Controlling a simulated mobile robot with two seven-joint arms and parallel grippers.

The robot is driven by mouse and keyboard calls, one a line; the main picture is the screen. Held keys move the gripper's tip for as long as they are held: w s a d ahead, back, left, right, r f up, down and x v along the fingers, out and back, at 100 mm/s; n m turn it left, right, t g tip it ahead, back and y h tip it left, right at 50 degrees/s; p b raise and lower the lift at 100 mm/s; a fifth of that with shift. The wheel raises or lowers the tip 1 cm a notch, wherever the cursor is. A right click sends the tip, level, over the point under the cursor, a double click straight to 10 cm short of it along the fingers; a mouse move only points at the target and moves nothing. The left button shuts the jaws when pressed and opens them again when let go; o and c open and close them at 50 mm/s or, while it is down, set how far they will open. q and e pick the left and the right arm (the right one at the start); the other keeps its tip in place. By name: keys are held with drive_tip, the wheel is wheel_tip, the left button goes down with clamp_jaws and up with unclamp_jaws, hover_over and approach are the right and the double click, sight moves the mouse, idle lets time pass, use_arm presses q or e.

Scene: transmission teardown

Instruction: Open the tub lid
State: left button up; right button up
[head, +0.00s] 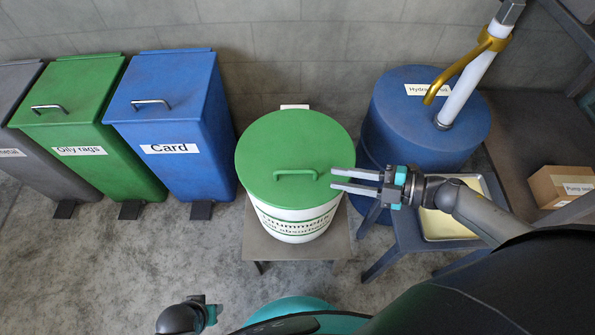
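The tub (297,228) is white with dark lettering and green bands. It stands on a low grey stand. Its round green lid (295,145) sits on top, closed, with a green bar handle (297,173) near the front edge. My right gripper (333,179) reaches in from the right over the lid's right front edge. Its two pale fingers are apart, empty, and point left at the handle's right end; a small gap seems to separate them from it. A dark and teal part of my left arm's end (205,314) shows low in the picture; its fingers cannot be made out.
A blue drum (400,120) with a pump stands close right of the tub. A blue card bin (170,115), a green oily rags bin (85,130) and a grey bin (18,150) stand left. A yellowish tray (450,225) lies below the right arm. Floor at front left is clear.

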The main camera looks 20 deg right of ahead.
sight(305, 172)
drive_tip(key=b+x, duration=0.2)
drive_tip(key=x, duration=0.7)
drive_tip(key=shift+w+a+f, duration=0.1)
drive_tip(key=shift+x, duration=0.75)
use_arm(q)
drive_tip(key=shift+t, duration=0.3)
drive_tip(key=w+r, duration=0.1)
drive_tip(key=r, duration=0.2)
drive_tip(key=w+d+r, duration=0.1)
drive_tip(key=r, duration=0.1)
drive_tip(key=shift+w, duration=0.35)
use_arm(e)
clamp_jaws()
